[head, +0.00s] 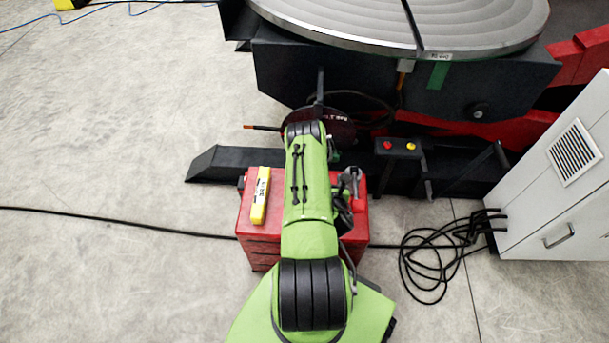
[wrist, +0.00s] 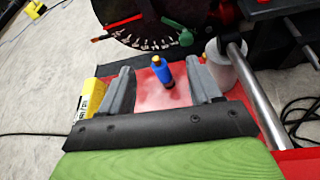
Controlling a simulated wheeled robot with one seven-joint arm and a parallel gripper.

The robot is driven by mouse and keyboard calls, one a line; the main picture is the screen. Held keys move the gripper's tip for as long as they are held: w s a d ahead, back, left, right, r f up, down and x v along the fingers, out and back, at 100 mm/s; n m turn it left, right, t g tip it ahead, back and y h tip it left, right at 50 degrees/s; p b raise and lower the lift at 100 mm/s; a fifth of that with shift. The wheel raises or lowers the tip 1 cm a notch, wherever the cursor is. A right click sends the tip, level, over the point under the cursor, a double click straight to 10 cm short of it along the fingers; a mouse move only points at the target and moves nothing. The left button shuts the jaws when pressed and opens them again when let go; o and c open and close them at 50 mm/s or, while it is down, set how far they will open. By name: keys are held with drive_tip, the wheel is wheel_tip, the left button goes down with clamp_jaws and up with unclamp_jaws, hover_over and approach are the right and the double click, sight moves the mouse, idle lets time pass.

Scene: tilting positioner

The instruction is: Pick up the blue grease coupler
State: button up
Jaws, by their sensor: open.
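The coupler appears between the fingertips, nearer the right one, and I see no contact. In the head view my green arm covers the middle of the chest, and the coupler and the fingers are hidden.
The red chest (head: 257,227) bears a yellow labelled item (head: 260,196) at left. A dial disc (wrist: 150,22) is behind. Black cables (head: 435,262) lie on the floor near a white cabinet (head: 556,190).

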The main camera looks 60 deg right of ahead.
drive_tip(key=s+a+f+n, duration=0.2)
drive_tip(key=a+f+n, duration=0.1)
drive_tip(key=a+f, duration=0.15)
drive_tip(key=shift+t+y, duration=0.3)
drive_tip(key=b+x, duration=0.3)
drive_tip(key=x, duration=0.5)
drive_tip(key=b+x, duration=0.3)
drive_tip(key=x, duration=0.5)
drive_tip(key=shift+w+d+r, duration=0.1)
drive_tip(key=shift+r, duration=0.2)
drive_tip(key=c, duration=1.1)
